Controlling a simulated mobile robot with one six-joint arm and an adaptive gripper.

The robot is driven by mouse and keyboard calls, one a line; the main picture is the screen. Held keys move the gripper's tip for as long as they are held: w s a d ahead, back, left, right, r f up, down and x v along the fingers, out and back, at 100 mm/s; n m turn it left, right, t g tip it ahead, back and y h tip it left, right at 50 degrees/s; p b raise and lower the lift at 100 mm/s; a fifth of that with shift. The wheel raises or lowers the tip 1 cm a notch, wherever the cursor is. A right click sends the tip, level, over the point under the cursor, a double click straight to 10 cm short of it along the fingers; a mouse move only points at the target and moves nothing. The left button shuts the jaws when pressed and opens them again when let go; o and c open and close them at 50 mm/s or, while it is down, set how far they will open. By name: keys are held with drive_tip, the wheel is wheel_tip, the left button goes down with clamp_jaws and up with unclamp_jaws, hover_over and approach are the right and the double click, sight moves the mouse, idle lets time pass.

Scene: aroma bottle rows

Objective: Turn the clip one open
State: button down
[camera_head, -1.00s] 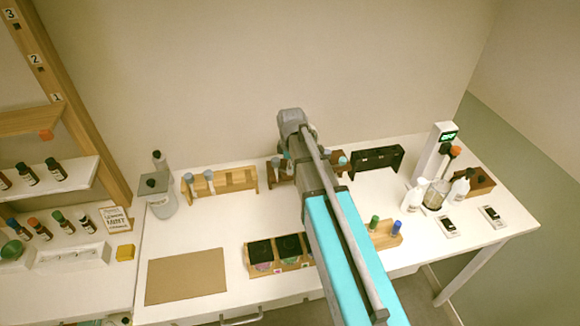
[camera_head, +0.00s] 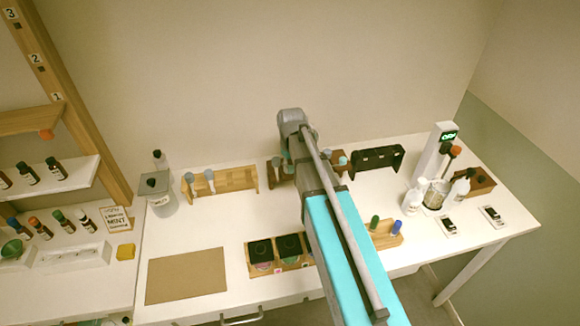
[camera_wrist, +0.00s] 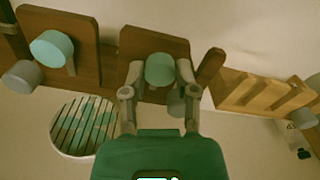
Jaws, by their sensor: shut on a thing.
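In the wrist view, my gripper (camera_wrist: 160,72) has its two grey fingers closed on either side of a round teal knob (camera_wrist: 160,69). This knob is in front of a brown wooden rack panel (camera_wrist: 140,43). I cannot tell which clip is clip one, nor whether it is turned. A second teal knob (camera_wrist: 52,47) shows on the brown panel to the left, with a grey cylinder end (camera_wrist: 22,77) below it. Another grey end shows partly behind my right finger. In the head view, my arm hides the gripper and most of the brown rack (camera_head: 275,171).
A light wooden rack (camera_head: 235,180) with grey-topped tubes stands left of my arm, a black rack (camera_head: 377,158) to the right. White bottles (camera_head: 412,201) and a lit display post (camera_head: 436,155) stand at the far right. A brown mat (camera_head: 186,276) lies front left.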

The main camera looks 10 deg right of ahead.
drive_tip(key=shift+s+m, duration=0.1)
drive_tip(key=shift+m, duration=0.3)
drive_tip(key=shift+c, duration=1.9)
unclamp_jaws()
drive_tip(key=s+f+m+b, duration=0.2)
drive_tip(key=s, duration=1.3)
drive_tip(key=shift+s+a+f+m, duration=0.15)
drive_tip(key=shift+s+a+m, duration=0.05)
drive_tip(key=shift+s+m, duration=0.2)
